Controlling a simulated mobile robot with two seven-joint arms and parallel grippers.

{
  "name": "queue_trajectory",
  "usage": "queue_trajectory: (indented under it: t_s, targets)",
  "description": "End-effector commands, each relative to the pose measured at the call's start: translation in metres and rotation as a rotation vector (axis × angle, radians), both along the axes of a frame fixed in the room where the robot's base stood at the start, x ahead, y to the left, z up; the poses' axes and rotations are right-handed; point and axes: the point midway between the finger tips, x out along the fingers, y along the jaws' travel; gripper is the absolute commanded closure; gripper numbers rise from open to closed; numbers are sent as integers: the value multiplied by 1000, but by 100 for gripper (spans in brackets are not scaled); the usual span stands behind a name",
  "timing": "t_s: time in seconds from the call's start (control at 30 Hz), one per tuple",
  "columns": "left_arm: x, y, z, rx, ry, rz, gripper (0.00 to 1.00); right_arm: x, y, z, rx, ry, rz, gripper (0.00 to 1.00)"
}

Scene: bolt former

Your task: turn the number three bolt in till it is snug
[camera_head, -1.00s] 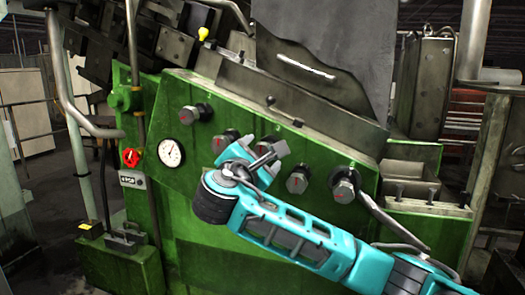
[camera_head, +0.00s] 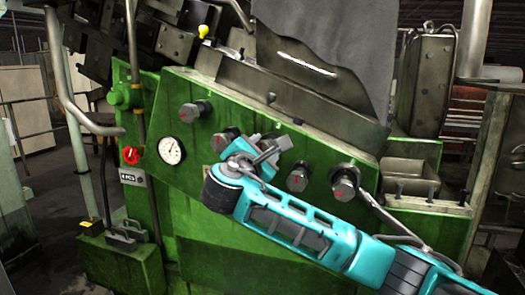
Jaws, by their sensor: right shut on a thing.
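Several large bolts with dark round collars and red marks run in a slanting row across the green panel (camera_head: 182,190). One bolt (camera_head: 194,110) is at the upper left, and another (camera_head: 225,140) is lower, partly behind my gripper. Two more, one bolt (camera_head: 298,177) and one at the far right (camera_head: 344,182), show clear of it. My right gripper (camera_head: 268,153) is over the middle of the row, shut on a bolt there, which by its place is the number three bolt. The gripper hides most of that bolt, and its number cannot be read. My left gripper is out of view.
Metal trays (camera_head: 411,170) stand at the right.

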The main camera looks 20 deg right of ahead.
Motion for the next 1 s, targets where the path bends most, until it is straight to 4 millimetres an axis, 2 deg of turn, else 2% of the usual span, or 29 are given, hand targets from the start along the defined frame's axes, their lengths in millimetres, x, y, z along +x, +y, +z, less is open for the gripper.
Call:
queue_trajectory:
  t_s: [0.03,0.1,0.57,0.6,0.83,1.0]
  targets:
    - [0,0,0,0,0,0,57,0,0,0,0,0,-1,77]
    - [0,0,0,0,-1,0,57,0,0,0,0,0,-1,83]
    - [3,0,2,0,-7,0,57,0,0,0,57,-39,-1,84]
    - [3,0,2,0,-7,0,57,0,0,0,57,-39,-1,51]
    - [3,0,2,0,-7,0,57,0,0,0,56,-39,-1,29]
    - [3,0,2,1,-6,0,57,0,0,0,55,-38,-1,28]
